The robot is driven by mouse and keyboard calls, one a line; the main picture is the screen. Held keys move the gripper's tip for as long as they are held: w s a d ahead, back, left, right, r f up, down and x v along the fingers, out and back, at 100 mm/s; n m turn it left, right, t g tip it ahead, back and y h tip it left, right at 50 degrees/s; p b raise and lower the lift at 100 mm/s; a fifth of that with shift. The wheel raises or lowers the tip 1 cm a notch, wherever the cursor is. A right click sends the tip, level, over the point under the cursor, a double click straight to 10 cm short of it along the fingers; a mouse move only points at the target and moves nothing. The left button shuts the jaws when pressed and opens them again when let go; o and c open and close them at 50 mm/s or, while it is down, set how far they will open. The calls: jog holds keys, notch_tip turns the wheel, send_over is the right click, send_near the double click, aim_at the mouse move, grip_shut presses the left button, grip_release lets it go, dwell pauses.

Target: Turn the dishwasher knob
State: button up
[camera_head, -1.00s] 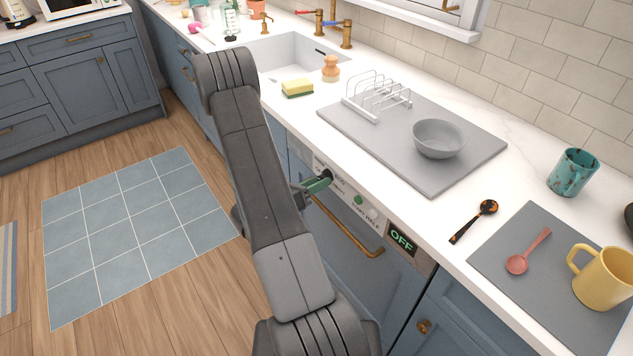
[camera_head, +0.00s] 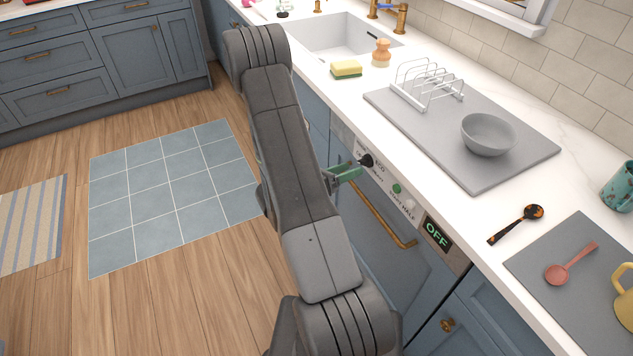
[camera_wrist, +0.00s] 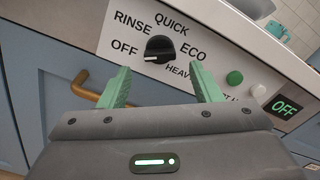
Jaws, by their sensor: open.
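The dishwasher knob (camera_wrist: 159,49) is a round black dial on the white control panel. Its white mark points left towards the word OFF. The words RINSE, QUICK, ECO and HEAVY stand around it. The knob (camera_head: 366,160) also shows in the head view, just beyond my fingertips. My gripper (camera_wrist: 161,84) is open, with its green fingers spread below the knob to the left and right in the wrist view. Nothing is between them. In the head view my gripper (camera_head: 348,171) is in front of the panel. The green-lit display (camera_head: 437,234) reads OFF.
A green button (camera_wrist: 235,77) and a white one (camera_wrist: 259,90) are right of the knob. A brass handle (camera_head: 375,212) runs below the panel. The counter above holds a grey mat (camera_head: 478,172) with a rack and bowl.

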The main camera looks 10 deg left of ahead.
aim_at(365, 162)
jog(key=v, duration=1)
jog(key=shift+s+a+b, duration=0.2)
jog(key=shift+a+b, duration=0.05)
jog(key=shift+b, duration=0.2)
jog(key=shift+w+d, duration=0.1)
jog(key=shift+p+x, duration=0.7)
jog(key=shift+x, duration=6.15)
